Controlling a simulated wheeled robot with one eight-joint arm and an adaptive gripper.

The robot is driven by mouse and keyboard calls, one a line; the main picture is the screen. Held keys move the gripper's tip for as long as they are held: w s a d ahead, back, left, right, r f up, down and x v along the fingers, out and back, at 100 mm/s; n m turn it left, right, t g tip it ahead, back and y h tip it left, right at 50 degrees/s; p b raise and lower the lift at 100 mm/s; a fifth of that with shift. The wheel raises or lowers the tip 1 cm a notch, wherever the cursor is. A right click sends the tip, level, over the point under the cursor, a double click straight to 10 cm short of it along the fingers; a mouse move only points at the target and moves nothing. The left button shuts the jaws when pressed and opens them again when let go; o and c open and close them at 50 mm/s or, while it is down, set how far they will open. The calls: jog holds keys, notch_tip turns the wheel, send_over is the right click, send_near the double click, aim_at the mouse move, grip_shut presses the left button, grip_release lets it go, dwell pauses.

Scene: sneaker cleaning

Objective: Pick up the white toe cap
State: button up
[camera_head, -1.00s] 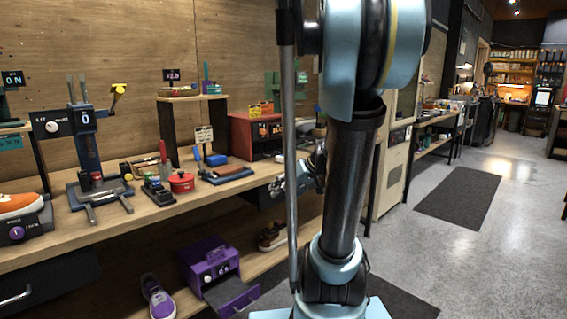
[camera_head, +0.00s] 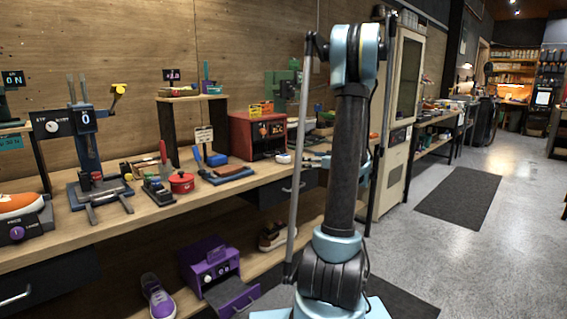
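A small white piece (camera_head: 283,158), which looks like the white toe cap, lies on the wooden workbench just right of the front of the red cabinet. It is too small to make out its shape. My gripper (camera_head: 312,162) is at the bench's front edge, to the right of the white piece and seemingly apart from it. It is small and partly hidden by my own arm and a thin rod, so its fingers are not clear.
The red cabinet (camera_head: 257,135) stands behind the white piece. A blue-handled tool (camera_head: 226,174) and a red pot (camera_head: 181,182) lie farther left on the bench. A tall pale cabinet (camera_head: 398,130) stands right of my arm. A purple box (camera_head: 208,262) sits on the lower shelf.

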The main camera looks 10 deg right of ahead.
send_near(284, 155)
jog(key=x, duration=0.4)
jog(key=shift+w+a+f, duration=0.1)
jog(key=shift+f, duration=0.35)
jog(key=shift+x, duration=2.65)
jog(key=shift+a+r, duration=0.1)
jog(key=c, duration=1.3)
jog(key=shift+r, duration=0.1)
